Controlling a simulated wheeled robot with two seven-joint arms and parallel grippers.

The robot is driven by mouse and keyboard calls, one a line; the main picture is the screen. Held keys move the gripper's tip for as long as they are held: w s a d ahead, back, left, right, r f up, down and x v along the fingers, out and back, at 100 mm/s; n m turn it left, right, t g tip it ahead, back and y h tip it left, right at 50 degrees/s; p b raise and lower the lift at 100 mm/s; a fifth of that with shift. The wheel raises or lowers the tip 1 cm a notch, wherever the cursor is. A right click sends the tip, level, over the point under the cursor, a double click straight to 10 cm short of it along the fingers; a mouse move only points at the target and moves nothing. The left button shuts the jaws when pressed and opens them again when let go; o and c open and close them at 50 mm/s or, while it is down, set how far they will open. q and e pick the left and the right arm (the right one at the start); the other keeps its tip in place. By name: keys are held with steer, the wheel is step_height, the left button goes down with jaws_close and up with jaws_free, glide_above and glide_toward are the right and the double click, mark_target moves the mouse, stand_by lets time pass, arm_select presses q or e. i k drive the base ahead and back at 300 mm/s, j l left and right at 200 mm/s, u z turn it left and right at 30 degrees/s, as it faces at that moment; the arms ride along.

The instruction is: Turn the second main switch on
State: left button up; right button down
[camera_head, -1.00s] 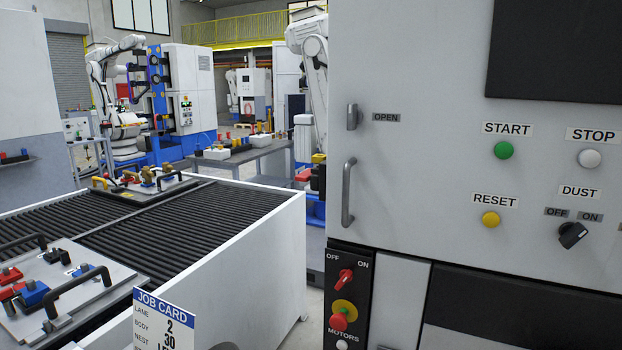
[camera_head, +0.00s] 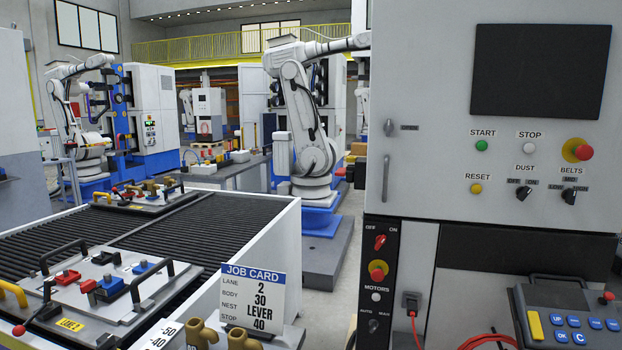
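A red rotary switch (camera_head: 380,241) marked OFF and ON sits at the top of a narrow black panel (camera_head: 377,285) on the grey machine cabinet. Its handle looks tilted toward the upper right, on the ON side, but it is small and I cannot tell its setting for sure. A red emergency button on a yellow disc (camera_head: 378,271), a white button (camera_head: 376,297) by the MOTORS label, and an AUTO/MAN knob (camera_head: 373,325) are below it. No label names a second main switch. Neither of my grippers is in view.
A cabinet panel holds START (camera_head: 481,145), STOP (camera_head: 529,148) and RESET (camera_head: 476,188) buttons and DUST (camera_head: 523,194) and BELTS (camera_head: 569,196) knobs. A blue keypad pendant (camera_head: 570,318) is at lower right. A job card (camera_head: 252,298) and roller conveyor (camera_head: 215,222) are left. Floor shows between conveyor and cabinet.

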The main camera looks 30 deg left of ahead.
mark_target(349, 172)
steer(key=j, duration=0.55)
steer(key=k+j, duration=0.15)
steer(key=j, duration=1.25)
steer(key=i+j, duration=0.15)
steer(key=j, duration=0.15)
steer(key=l+u, duration=0.1)
steer(key=l, duration=0.3)
steer(key=k+l, duration=0.15)
steer(key=l, duration=0.2)
steer(key=l+u, duration=0.15)
steer(key=l, duration=0.2)
steer(key=k+l, duration=0.15)
steer(key=l, duration=0.25)
steer(key=i+l+u, duration=0.15)
steer(key=l, duration=0.2)
steer(key=i+l+u, duration=0.1)
steer(key=l, duration=0.3)
steer(key=i+l+u, duration=0.15)
steer(key=l, duration=0.25)
steer(key=i+l+u, duration=0.1)
steer(key=l, duration=0.3)
steer(key=i, duration=0.05)
